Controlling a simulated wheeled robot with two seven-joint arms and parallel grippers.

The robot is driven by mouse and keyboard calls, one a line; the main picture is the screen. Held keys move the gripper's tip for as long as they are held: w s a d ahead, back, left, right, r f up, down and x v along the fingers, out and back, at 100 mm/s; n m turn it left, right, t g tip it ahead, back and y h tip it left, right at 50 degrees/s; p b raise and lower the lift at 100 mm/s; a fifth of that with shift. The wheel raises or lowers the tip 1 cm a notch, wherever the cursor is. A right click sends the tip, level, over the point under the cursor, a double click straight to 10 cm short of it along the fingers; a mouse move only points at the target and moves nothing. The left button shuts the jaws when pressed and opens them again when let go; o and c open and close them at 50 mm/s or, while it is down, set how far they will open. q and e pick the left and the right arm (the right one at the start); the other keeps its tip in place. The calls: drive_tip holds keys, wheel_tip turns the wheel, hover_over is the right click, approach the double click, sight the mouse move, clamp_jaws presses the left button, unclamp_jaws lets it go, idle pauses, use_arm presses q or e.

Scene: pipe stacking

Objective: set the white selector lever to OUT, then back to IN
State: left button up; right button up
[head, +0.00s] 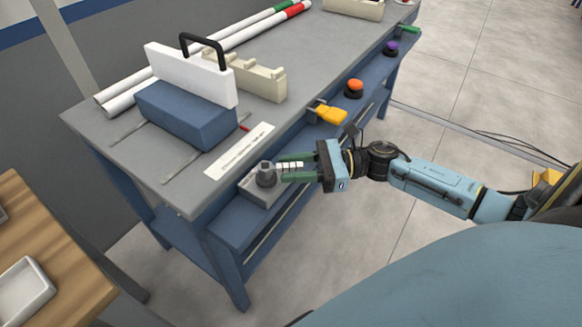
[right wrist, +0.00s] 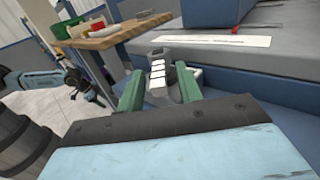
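The white selector lever (head: 291,167) sticks out to the right from a dark round hub (head: 266,174) on a grey box (head: 258,190) at the workbench's front edge. The lever also shows in the right wrist view (right wrist: 158,72). My right gripper (head: 290,167) has its green fingers on either side of the lever, apart, with narrow gaps visible in the right wrist view. IN and OUT marks are not readable. My left gripper shows only as a small dark shape (right wrist: 84,86) in the right wrist view, too small to read.
A white label strip (head: 240,150) lies on the workbench (head: 185,205) behind the selector. A blue block with a white handled plate (head: 190,72), pipes (head: 235,40) and a beige rack (head: 258,80) stand on it. Yellow, orange and purple controls line its front edge. A wooden table (head: 70,250) is at left.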

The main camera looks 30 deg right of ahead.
drive_tip(key=shift+w+a, duration=0.15)
drive_tip(key=shift+a, duration=0.15)
clamp_jaws()
